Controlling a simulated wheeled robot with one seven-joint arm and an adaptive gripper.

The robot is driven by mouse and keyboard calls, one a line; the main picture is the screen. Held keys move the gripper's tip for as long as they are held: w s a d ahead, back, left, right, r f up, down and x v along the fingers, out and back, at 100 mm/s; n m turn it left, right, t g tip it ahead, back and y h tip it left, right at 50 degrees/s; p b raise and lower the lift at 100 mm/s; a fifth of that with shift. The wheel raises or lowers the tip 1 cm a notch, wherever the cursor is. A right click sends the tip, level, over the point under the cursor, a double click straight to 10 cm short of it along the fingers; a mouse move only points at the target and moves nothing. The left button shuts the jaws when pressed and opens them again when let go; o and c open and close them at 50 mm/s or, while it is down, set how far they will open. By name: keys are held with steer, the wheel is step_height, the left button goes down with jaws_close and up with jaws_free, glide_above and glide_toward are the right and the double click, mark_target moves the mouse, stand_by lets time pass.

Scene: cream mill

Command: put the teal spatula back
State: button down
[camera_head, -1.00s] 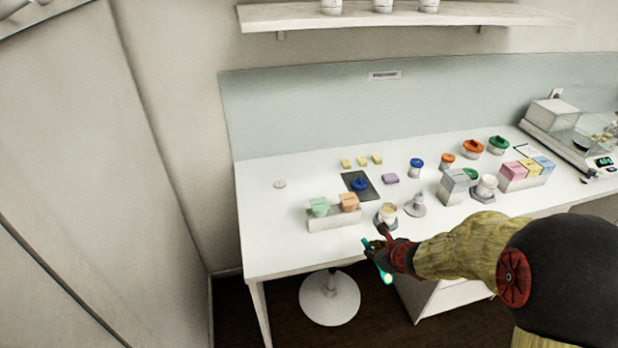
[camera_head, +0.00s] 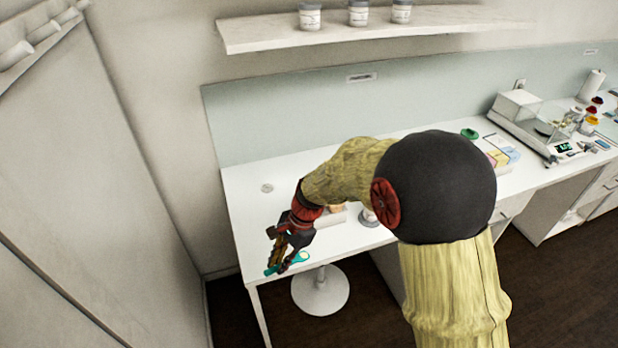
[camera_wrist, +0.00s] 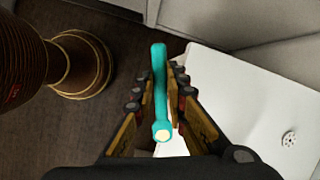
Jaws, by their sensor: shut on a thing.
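The teal spatula (camera_head: 289,263) is held in my gripper (camera_head: 281,258) near the front left corner of the white table (camera_head: 255,225). In the wrist view the spatula (camera_wrist: 160,85) stands between the two fingers of my gripper (camera_wrist: 161,92), which are shut on it. Its pale round end faces the camera. The white table top (camera_wrist: 240,90) lies to the right in that view and the dark floor to the left. My arm hides most of the things on the table.
A round white stool (camera_head: 320,290) stands below the table's front edge. A small round disc (camera_head: 267,188) lies on the clear left part of the table. A balance (camera_head: 530,125) stands farther right, and a shelf (camera_head: 370,30) with jars hangs above.

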steer(key=s+d+n+t+h, duration=0.1)
steer(key=s+d+n+h, duration=0.3)
steer(key=d+n, duration=0.6)
steer(key=n+p, duration=0.1)
steer(key=n, duration=0.3)
steer(key=shift+s+d, duration=0.35)
steer(key=shift+s, duration=0.05)
